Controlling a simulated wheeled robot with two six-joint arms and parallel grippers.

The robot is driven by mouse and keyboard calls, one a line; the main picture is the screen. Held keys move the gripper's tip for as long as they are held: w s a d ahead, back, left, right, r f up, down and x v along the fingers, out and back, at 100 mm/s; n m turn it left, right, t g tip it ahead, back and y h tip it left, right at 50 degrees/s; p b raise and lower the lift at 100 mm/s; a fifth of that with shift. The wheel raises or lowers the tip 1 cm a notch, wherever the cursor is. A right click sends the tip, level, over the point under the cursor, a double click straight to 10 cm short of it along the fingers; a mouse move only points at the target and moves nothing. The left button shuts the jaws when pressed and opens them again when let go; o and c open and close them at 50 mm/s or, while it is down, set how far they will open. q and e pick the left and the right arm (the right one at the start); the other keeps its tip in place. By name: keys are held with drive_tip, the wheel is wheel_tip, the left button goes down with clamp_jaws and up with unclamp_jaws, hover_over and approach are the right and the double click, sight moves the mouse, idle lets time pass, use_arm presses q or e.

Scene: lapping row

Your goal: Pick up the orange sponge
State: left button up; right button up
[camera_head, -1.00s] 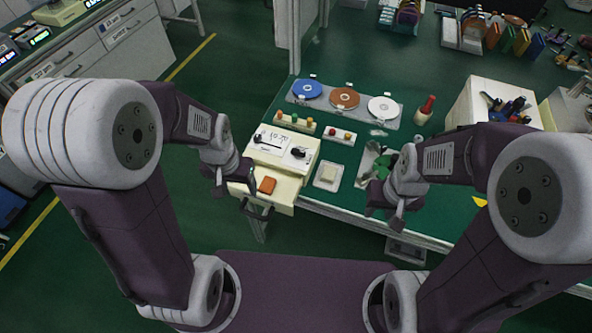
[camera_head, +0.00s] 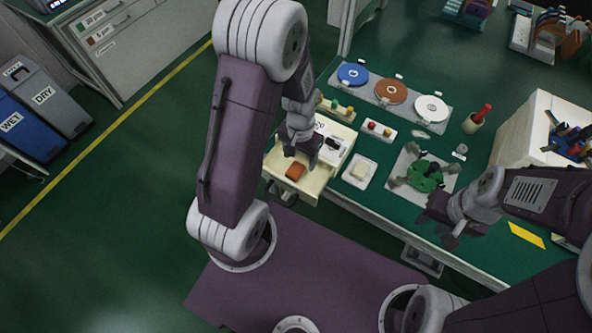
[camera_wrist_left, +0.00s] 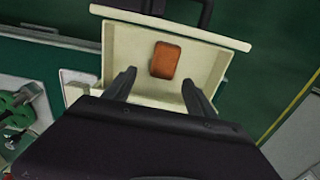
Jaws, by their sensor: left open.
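The orange sponge (camera_head: 295,171) lies in the open cream drawer (camera_head: 311,189) of the small cabinet. In the left wrist view the sponge (camera_wrist_left: 165,60) rests on the bare floor of the drawer (camera_wrist_left: 213,66), near its front wall. My left gripper (camera_head: 300,155) is over the drawer, just behind the sponge in the head view. In the wrist view the open left fingers (camera_wrist_left: 158,83) point toward the sponge, which lies beyond their tips and between their lines. Nothing is between them. My right gripper (camera_head: 446,226) hangs near the bench's front edge, away from the sponge; its jaw opening is unclear.
A white dish with a pale block (camera_head: 359,171) sits right of the drawer. A tray with a green wheel-like part (camera_head: 425,177) is further right. Blue, brown and white discs (camera_head: 391,90) lie behind. The green floor left of the drawer is clear.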

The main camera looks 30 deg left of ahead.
sight(298, 166)
use_arm(q)
drive_tip(key=f, duration=0.4)
drive_tip(key=shift+s+a+f, duration=0.15)
drive_tip(key=shift+a+f, duration=0.05)
drive_tip(key=shift+a, duration=0.05)
drive_tip(key=shift+f, duration=0.15)
drive_tip(key=c, duration=1.4)
drive_tip(key=shift+r, duration=0.45)
drive_tip(key=r, duration=0.2)
drive_tip(key=d+r, duration=0.1)
drive_tip(key=r, duration=0.1)
drive_tip(key=d+r, duration=0.2)
drive_tip(key=d, duration=0.1)
drive_tip(key=d+r, duration=0.2)
drive_tip(key=d, duration=0.2)
drive_tip(key=s+d+r, duration=0.1)
drive_tip(key=d+r, duration=0.1)
drive_tip(key=d, duration=0.1)
drive_tip(key=shift+s+d+r+p, duration=0.1)
drive_tip(key=shift+d+r+p, duration=0.05)
drive_tip(key=shift+d+p, duration=0.25)
